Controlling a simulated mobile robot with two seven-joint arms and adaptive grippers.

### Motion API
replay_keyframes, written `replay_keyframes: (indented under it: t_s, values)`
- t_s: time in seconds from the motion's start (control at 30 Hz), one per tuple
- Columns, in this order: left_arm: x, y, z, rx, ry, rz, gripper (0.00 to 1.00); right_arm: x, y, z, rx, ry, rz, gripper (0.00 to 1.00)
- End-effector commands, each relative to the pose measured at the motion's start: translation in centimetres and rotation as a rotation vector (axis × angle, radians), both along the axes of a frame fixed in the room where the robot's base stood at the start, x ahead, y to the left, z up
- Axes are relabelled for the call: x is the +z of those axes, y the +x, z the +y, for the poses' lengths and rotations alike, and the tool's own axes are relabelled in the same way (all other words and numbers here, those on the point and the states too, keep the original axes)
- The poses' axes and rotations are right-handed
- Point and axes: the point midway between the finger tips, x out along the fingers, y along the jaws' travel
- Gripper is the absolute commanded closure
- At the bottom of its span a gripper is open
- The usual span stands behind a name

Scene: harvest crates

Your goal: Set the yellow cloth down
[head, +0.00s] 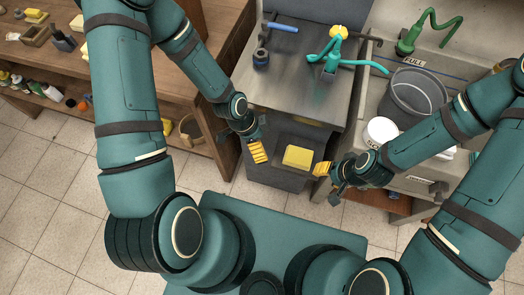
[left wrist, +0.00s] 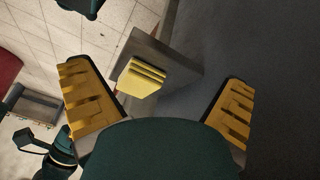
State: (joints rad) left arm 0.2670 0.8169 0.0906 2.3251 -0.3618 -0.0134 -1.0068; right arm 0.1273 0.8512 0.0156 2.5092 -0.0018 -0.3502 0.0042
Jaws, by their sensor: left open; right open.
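The yellow cloth (head: 298,157) is a small folded block on the front of a grey surface below the steel worktop. In the left wrist view the cloth (left wrist: 141,80) shows its stacked folds, lying on a narrow grey ledge (left wrist: 178,66) between my spread fingers but beyond them. My left gripper (head: 258,152), with yellow ribbed fingers, is open and empty to the left of the cloth. It also shows in the left wrist view (left wrist: 158,105). My right gripper (head: 322,169) is open to the right of the cloth, apart from it.
The steel worktop (head: 290,85) behind holds a teal tool with a yellow knob (head: 338,33) and a blue-handled item (head: 282,27). A dark grey bucket (head: 412,95) and a white tub (head: 381,131) stand in the sink at right. Wooden shelving (head: 150,75) stands at left.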

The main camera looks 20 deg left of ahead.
Motion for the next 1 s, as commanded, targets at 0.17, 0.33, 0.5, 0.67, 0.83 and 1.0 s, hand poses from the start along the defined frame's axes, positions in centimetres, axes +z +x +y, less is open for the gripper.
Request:
replay_keyframes:
  t_s: [0.17,0.33,0.5,0.67,0.83,1.0]
  values:
    - [-0.1,-1.9,-1.6,0.495,-0.023,0.177,0.00,0.0,0.0,0.0,0.000,0.000,0.000,0.53]
    - [-0.3,-3.4,-2.1,0.931,-0.034,0.316,0.00,0.0,0.0,0.0,0.000,0.000,0.000,0.53]
    - [-0.3,-4.2,-2.0,1.171,-0.041,0.382,0.00,0.0,0.0,0.0,0.000,0.000,0.000,0.53]
    - [-0.4,-4.3,-1.9,1.228,-0.043,0.395,0.00,0.0,0.0,0.0,0.000,0.000,0.000,0.53]
    - [-0.4,-4.3,-1.9,1.225,-0.043,0.395,0.00,0.0,0.0,0.0,0.000,0.000,0.000,0.53]
    - [-0.3,-4.3,-1.9,1.224,-0.043,0.394,0.00,0.0,0.0,0.0,0.000,0.000,0.000,0.53]
